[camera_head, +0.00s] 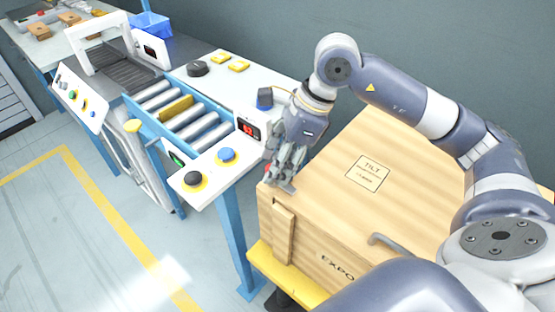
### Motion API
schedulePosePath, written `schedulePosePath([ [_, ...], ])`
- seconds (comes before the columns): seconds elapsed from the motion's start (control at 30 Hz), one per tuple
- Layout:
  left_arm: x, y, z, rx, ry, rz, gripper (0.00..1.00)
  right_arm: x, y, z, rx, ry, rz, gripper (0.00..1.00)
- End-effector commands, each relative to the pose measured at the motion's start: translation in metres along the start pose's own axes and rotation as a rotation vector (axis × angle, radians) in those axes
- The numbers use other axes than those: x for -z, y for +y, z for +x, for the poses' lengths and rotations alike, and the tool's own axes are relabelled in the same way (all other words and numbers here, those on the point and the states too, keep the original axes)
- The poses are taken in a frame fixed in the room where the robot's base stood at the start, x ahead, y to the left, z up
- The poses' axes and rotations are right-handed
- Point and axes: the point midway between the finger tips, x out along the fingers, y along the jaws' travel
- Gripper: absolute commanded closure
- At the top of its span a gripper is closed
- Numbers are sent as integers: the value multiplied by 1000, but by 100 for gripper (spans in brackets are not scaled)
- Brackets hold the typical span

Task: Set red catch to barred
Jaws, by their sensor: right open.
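My right gripper (280,178) is open and points down at the near left corner of a wooden crate (330,190). Its fingers are at or just above the crate's top edge, beside the bench end; I cannot tell whether they touch. I cannot make out a red catch clearly; a small reddish spot shows by the fingers, partly hidden by them. A wooden batten (284,233) runs down the crate's front below the gripper. A bent grey handle (385,243) sits on the crate's near edge. My left gripper is not in view.
A bench with a roller conveyor (182,112) stands left of the crate. It carries a red-lit display (248,129), a blue button (227,155) and a black button (193,179). The crate rests on a yellow platform (285,274). Open floor lies at lower left.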

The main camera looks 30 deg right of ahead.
Motion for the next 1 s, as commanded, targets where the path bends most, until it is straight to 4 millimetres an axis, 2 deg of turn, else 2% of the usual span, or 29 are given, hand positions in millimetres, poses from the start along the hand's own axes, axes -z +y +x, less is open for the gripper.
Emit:
schedulePosePath([
  [0.17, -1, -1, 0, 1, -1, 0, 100, -1, -1, -12, 4, -2, 1, 53],
  [0.5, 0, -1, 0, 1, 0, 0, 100, -1, -2, -82, 6, -2, 1, 53],
  [0.63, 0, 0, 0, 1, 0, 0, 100, -1, -1, -103, 4, -2, 0, 53],
  [0.8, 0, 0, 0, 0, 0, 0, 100, 0, -1, -118, 2, 0, 0, 53],
  [1.0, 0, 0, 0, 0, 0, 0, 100, 0, 0, -120, 0, 0, 0, 53],
])
